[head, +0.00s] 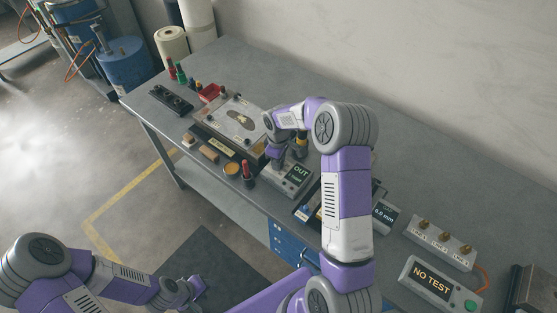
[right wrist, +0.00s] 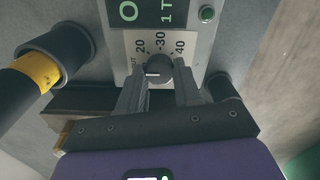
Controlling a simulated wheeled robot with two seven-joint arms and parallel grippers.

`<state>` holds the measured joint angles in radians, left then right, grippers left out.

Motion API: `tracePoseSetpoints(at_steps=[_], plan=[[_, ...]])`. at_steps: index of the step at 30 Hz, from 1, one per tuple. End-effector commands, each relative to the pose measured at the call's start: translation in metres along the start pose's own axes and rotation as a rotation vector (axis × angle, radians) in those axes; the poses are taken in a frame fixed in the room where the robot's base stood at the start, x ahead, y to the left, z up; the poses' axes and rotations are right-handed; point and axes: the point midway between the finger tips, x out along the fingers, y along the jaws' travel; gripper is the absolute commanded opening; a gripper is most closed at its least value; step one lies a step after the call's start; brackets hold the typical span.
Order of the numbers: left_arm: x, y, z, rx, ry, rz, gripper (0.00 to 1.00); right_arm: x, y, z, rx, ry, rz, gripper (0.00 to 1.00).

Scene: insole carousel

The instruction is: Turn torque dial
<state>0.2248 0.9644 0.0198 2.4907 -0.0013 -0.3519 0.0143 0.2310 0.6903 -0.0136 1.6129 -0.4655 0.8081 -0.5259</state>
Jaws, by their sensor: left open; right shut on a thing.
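The torque dial (right wrist: 160,66) is a dark round knob on a light tester panel, with a scale marked 20, 30 and 40 and a small white mark on the knob. The tester (head: 290,180) shows OUT on its display in the head view. My right gripper (right wrist: 159,80) is shut on the dial, one finger on each side. In the head view my right gripper (head: 276,157) comes down over the tester and hides the dial. My left gripper (head: 192,291) is open and empty, low beside the bench over the floor mat.
A screwdriver with a yellow band (right wrist: 36,72) stands close left of the dial in the wrist view. A red-topped bottle (head: 248,172) stands left of the tester. A NO TEST box (head: 432,280) and a box with brass knobs (head: 440,242) stand at the bench's right.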

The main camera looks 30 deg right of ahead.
Motion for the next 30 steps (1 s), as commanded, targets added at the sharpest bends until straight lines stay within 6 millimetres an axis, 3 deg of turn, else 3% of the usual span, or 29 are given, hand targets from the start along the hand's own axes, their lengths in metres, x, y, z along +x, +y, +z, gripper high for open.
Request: tracePoseSetpoints(at_steps=[1, 2, 6, 17, 30], plan=[[0.000, 0.000, 0.000, 0.000, 0.000, 0.000, 0.43, -0.001, 0.001, -0.001, -0.002, 0.002, 0.003, 0.03], [0.000, 0.000, 0.000, 0.000, 0.000, 0.000, 0.43, -0.001, 0.001, -0.001, -0.002, 0.002, 0.003, 0.38], [0.000, 0.000, 0.000, 0.000, 0.000, 0.000, 0.43, -0.001, 0.001, 0.000, -0.001, 0.001, 0.002, 0.59], [-0.001, 0.000, 0.000, 0.000, 0.000, 0.000, 0.43, -0.007, 0.001, -0.001, 0.000, 0.002, 0.002, 0.59], [-0.005, 0.002, 0.000, 0.000, 0.000, 0.000, 0.43, -0.071, 0.001, -0.001, 0.000, 0.002, 0.003, 0.59]])
